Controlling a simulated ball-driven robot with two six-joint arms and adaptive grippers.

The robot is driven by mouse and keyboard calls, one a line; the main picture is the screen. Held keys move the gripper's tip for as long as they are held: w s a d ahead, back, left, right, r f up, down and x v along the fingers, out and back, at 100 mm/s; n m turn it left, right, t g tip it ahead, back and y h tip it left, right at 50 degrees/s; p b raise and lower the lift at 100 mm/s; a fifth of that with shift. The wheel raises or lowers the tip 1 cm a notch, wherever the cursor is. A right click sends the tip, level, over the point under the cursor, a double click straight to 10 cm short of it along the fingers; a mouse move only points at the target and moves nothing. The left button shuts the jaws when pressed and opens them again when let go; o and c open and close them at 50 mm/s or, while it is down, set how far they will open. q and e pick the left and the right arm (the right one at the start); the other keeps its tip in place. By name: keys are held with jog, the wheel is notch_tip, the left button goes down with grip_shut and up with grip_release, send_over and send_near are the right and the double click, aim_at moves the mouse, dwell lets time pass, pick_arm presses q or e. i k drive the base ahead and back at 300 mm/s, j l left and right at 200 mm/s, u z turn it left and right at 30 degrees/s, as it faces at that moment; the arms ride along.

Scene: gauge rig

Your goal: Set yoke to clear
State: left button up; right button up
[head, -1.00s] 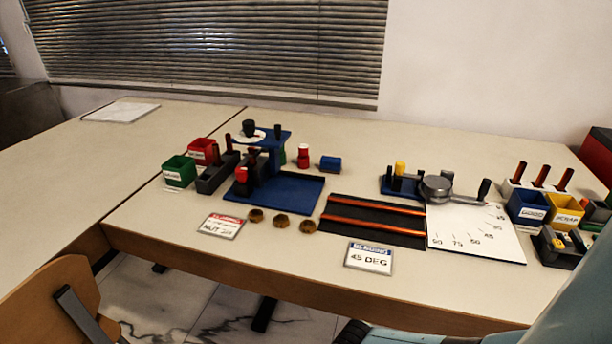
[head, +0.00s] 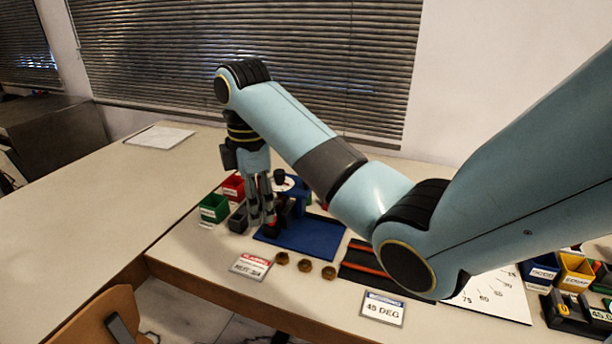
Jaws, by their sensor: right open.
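The blue gauge stand (head: 312,241) sits on the table left of centre, with a raised blue arm, a white disc and a black knob (head: 279,175) on top. I cannot tell which of its parts is the yoke, as my gripper covers the stand's left side. My right gripper (head: 262,218) points down at that left side, its fingers apart. I cannot tell whether it touches anything there. My left gripper is not in view.
Green (head: 214,208) and red (head: 232,187) bins stand left of the stand. Three brass nuts (head: 305,266) and a red-headed card (head: 250,266) lie in front. A "45 DEG" card (head: 383,309) lies near the front edge. My right arm hides much of the table's right half.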

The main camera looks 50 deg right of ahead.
aim_at(297, 189)
jog(key=i+l, duration=0.1)
jog(key=l, duration=0.3)
jog(key=i+l, duration=0.1)
jog(key=l, duration=0.25)
jog(key=i+l, duration=0.1)
jog(key=l, duration=0.3)
